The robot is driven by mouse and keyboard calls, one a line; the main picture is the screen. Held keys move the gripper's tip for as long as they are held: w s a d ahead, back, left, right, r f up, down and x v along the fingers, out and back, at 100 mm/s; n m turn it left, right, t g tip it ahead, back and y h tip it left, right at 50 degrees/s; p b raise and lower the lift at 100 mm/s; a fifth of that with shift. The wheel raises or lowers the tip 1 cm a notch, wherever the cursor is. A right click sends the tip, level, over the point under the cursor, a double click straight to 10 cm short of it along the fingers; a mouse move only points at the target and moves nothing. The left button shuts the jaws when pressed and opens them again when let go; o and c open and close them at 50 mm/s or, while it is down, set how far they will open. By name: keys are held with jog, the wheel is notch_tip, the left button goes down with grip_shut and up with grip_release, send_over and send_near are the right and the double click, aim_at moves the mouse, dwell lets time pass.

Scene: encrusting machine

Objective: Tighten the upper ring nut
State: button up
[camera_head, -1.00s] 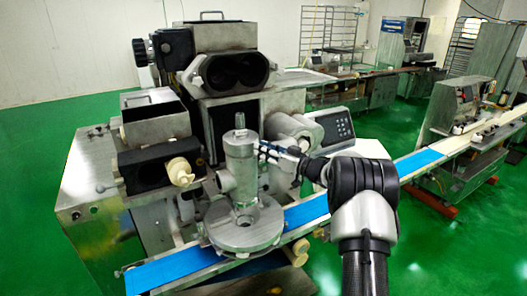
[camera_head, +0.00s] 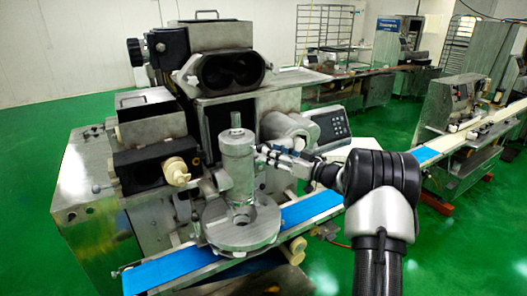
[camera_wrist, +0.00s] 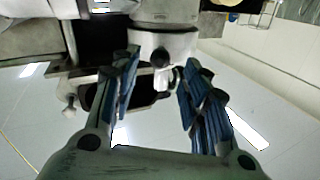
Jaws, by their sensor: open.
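The upright metal cylinder (camera_head: 238,172) of the encrusting machine stands on a round metal disc (camera_head: 240,238), with a thin stud at its top. I cannot clearly tell the upper ring nut from the cylinder's body. My gripper (camera_head: 262,153) points left, with its fingertips close to the right side of the cylinder's upper part. In the wrist view my gripper (camera_wrist: 163,62) has its two blue-padded fingers apart. A pale rounded metal part (camera_wrist: 165,42) with a dark round spot shows between and beyond the fingertips. I cannot tell whether the fingers touch it.
A blue conveyor belt (camera_head: 310,207) runs beneath the disc. A horizontal metal cylinder (camera_head: 287,127) and a control panel (camera_head: 332,126) stand close behind my gripper. A cream knob (camera_head: 176,171) sticks out left of the upright cylinder. Green floor (camera_head: 440,260) is open at the right.

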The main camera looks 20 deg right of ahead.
jog(key=v, duration=0.6)
dwell(0.3)
